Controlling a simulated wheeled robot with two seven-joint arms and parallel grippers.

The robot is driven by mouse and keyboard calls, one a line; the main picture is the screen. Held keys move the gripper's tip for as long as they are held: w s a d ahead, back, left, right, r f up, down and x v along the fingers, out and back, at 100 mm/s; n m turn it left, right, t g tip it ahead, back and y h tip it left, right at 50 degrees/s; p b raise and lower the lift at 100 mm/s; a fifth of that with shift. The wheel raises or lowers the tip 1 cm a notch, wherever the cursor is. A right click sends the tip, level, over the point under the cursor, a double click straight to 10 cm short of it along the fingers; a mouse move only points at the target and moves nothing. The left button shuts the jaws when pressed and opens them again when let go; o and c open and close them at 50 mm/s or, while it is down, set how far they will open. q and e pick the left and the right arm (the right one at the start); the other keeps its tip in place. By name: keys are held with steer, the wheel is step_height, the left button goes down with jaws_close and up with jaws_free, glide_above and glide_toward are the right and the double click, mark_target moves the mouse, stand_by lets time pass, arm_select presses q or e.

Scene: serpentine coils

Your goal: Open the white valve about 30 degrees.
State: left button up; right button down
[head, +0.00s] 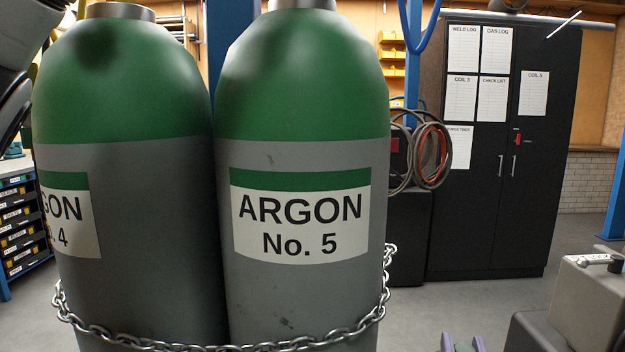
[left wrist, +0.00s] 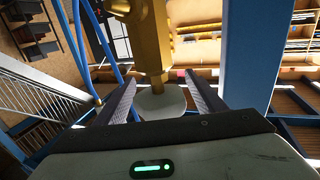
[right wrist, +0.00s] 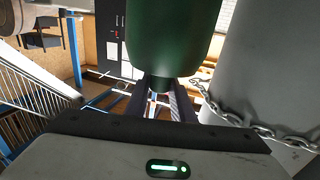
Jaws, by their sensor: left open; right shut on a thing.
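A pale whitish round piece (left wrist: 162,102), which looks like the white valve's knob, shows in the left wrist view below a yellow-brass valve body (left wrist: 150,45). My left gripper (left wrist: 160,92) is open, with one finger on each side of the pale piece. I cannot tell whether they touch it. In the right wrist view my right gripper (right wrist: 160,92) is shut at the lower end of a dark green rounded thing (right wrist: 170,35). The exact contact is hidden. The white valve does not show clearly in the head view.
Two argon cylinders, No. 4 (head: 130,210) and No. 5 (head: 300,140), stand side by side close in front, with a chain (head: 225,347) around them. A black cabinet (head: 545,170) stands behind. A blue post (left wrist: 250,50) is close to my left gripper.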

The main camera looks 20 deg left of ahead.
arm_select(q)
steer(key=shift+w, duration=0.2)
arm_select(e)
steer(key=shift+r, duration=0.15)
arm_select(q)
steer(key=shift+c, duration=0.2)
steer(key=c, duration=1)
steer(key=shift+n+y, duration=0.3)
steer(key=shift+y, duration=0.2)
arm_select(e)
steer(key=shift+r, duration=0.1)
steer(key=shift+r+p, duration=0.45)
steer(key=shift+p, duration=0.1)
arm_select(q)
steer(key=shift+s+a+n+g+y+p, duration=0.1)
steer(key=shift+a+n+g+y+p, duration=0.25)
steer(key=shift+n+y, duration=0.85)
steer(key=shift+s+a+n+g+y+p, duration=0.15)
steer(key=shift+a+n+g+y, duration=0.45)
steer(key=shift+y, duration=1.05)
steer(key=shift+s+a+n+g+y+p, duration=0.1)
steer(key=shift+n+g+y+p, duration=0.2)
steer(key=shift+n+y, duration=1)
arm_select(e)
steer(key=shift+r, duration=0.8)
arm_select(q)
steer(key=shift+a+y, duration=0.1)
steer(key=shift+y, duration=0.15)
